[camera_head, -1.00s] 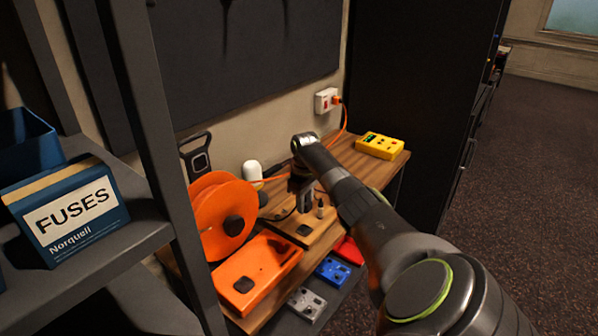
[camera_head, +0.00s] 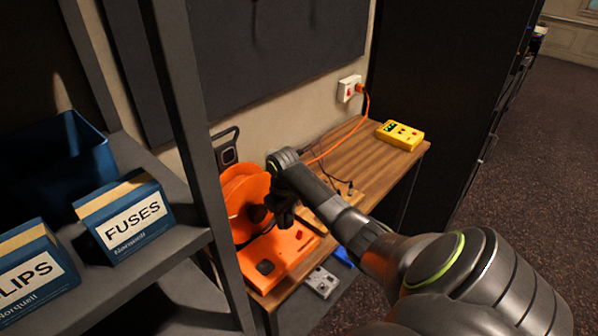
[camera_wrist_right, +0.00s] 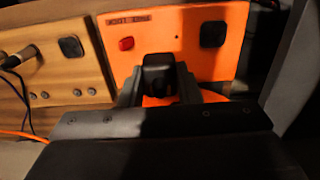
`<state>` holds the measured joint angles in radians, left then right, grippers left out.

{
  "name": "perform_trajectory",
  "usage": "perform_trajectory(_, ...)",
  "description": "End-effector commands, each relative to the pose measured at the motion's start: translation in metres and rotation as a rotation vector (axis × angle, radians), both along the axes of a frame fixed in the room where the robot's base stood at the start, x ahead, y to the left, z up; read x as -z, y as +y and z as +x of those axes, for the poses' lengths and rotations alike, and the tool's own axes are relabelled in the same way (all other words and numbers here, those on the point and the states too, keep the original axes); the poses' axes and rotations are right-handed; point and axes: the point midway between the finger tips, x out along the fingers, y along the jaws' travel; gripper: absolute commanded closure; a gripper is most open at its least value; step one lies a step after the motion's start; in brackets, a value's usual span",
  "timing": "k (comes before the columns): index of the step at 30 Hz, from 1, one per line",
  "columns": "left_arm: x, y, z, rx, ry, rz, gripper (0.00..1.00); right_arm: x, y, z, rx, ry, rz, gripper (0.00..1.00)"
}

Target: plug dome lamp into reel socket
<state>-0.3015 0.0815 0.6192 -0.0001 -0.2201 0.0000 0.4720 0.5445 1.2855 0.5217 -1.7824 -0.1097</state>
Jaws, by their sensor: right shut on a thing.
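My right gripper (camera_head: 287,214) is shut on a black plug, which shows between the fingers in the right wrist view (camera_wrist_right: 158,72). The plug is over the orange socket panel (camera_head: 284,255) of the reel, near its middle; I cannot tell whether it touches the panel or sits in a socket. In the right wrist view, the panel (camera_wrist_right: 182,58) has a red button (camera_wrist_right: 126,44) on one side and a black square cover (camera_wrist_right: 213,34) on the other. The orange reel drum (camera_head: 241,188) stands behind my gripper. The dome lamp is hidden behind my right arm. My left gripper is not in view.
A wooden board (camera_wrist_right: 50,80) with a black square and a cabled plug (camera_wrist_right: 20,57) lies beside the panel. A yellow box (camera_head: 399,134) is at the bench's far right. A white wall socket (camera_head: 349,88) holds an orange plug. A shelf post (camera_head: 205,150) stands at left.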

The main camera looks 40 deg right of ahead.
Motion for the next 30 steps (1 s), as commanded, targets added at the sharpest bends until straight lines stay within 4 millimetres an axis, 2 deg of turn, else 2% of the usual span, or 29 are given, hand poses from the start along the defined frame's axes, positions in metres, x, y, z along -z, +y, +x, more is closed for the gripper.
perform_trajectory(3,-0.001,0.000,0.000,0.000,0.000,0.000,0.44,-0.002,0.026,-0.002,-0.004,-0.002,0.003,1.00)
perform_trajectory(14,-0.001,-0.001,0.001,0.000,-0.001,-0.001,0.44,-0.012,0.095,-0.007,-0.002,-0.001,0.004,1.00)
perform_trajectory(18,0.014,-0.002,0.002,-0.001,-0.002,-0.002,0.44,0.017,0.095,-0.008,0.002,0.004,0.001,1.00)
perform_trajectory(24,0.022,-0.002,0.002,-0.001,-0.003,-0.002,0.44,0.051,0.095,-0.008,0.001,0.004,0.002,1.00)
perform_trajectory(30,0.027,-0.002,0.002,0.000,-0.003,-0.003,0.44,0.072,0.094,-0.008,0.000,0.002,0.000,1.00)
